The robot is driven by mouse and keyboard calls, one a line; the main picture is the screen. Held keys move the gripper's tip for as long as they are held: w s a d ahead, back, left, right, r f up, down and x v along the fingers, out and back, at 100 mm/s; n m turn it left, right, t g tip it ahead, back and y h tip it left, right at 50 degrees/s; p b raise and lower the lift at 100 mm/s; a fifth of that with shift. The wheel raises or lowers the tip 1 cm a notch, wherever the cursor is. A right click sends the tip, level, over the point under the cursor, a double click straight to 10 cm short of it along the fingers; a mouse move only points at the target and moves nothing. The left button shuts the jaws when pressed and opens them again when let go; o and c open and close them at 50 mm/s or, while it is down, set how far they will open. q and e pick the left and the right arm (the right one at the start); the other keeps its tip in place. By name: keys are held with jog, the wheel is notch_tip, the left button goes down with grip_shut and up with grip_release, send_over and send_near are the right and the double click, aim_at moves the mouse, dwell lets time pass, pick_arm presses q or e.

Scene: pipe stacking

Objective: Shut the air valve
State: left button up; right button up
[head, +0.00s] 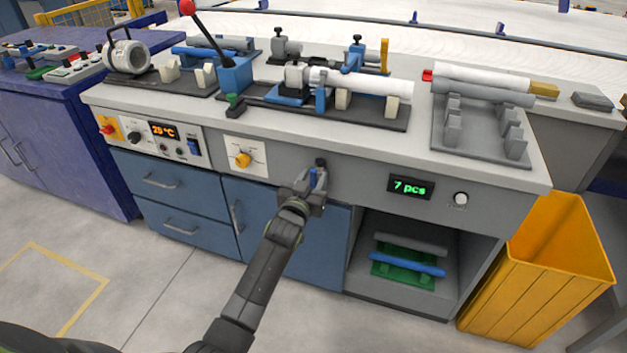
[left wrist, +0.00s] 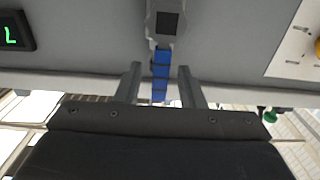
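The air valve is on the front panel of the workbench, with a grey body (left wrist: 167,30) and a blue handle (left wrist: 160,75) in the left wrist view. In the head view the blue handle (head: 313,178) shows as a small patch at my gripper. My left gripper (left wrist: 159,78) has its two fingers on either side of the handle, with a visible gap on both sides. In the head view my left gripper (head: 310,182) is in front of the panel and partly hides the valve. My right gripper is not in view.
A yellow knob (head: 242,159) is on the panel left of the valve; a green counter display (head: 409,187) is to the right. The benchtop holds a red-knobbed lever (head: 210,35) and pipe fixtures. A yellow bin (head: 540,275) stands at right. The floor in front is clear.

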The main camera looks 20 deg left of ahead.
pick_arm(q)
jog(key=shift+w, duration=0.4)
jog(key=shift+c, duration=0.2)
grip_shut()
